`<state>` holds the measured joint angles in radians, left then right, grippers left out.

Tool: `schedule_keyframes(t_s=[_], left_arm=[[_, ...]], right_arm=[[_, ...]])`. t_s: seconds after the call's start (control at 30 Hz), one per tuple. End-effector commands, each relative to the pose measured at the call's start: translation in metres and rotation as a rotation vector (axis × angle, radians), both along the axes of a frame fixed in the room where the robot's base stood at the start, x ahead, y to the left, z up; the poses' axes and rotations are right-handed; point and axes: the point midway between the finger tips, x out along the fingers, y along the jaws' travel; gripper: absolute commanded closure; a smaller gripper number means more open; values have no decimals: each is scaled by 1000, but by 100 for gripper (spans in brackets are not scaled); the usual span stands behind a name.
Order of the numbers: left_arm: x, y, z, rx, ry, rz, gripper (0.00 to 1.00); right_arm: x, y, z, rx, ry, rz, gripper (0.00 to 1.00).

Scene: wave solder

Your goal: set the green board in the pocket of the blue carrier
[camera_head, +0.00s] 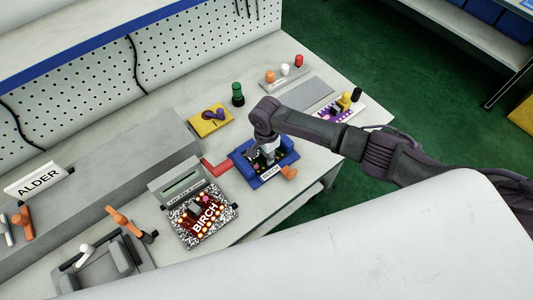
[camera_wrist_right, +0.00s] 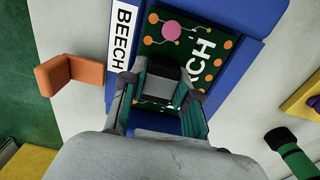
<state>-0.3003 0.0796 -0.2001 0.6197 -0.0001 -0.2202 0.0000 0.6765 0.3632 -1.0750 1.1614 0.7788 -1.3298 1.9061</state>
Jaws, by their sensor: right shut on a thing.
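The blue carrier (camera_head: 288,153) lies on the bench with a white BEECH label on its front edge; its blue surface (camera_wrist_right: 252,50) also fills the right of the wrist view. The green board (camera_wrist_right: 163,45), with orange dots, a pink disc and white letters ending in CH, is over the carrier's middle, inside its blue border as seen from above. My right gripper (camera_head: 268,150) points down there, its fingers (camera_wrist_right: 158,100) shut on the board around a grey block on it. The gripper hides part of the board, and I cannot tell whether it sits fully down. My left gripper is not in view.
A red bracket (camera_head: 216,166) and an orange bracket (camera_head: 289,173) flank the carrier. A BIRCH board on a speckled carrier (camera_head: 184,236) lies to the left. A yellow tray (camera_head: 200,128) and a green-black bottle (camera_head: 237,95) stand behind. A grey mat (camera_head: 310,91) lies bare.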

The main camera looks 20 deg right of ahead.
Motion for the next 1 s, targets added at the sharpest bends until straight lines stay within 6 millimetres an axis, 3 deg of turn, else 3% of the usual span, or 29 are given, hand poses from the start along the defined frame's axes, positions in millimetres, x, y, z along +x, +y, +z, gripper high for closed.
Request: schedule_keyframes(t_s=[0.2, 0.23, 0.4, 0.83, 1.0], left_arm=[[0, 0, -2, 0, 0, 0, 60], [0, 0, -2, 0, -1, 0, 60], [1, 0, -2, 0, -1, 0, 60], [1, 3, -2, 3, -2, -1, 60], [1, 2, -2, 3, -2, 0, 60]], right_arm=[[0, 0, -4, 1, 0, 0, 100], [0, 0, -4, 0, -1, 0, 68], [0, 0, -3, 0, 0, 0, 40], [0, 0, -3, 0, 0, 0, 40], [0, 0, 10, 1, -1, 0, 40]])
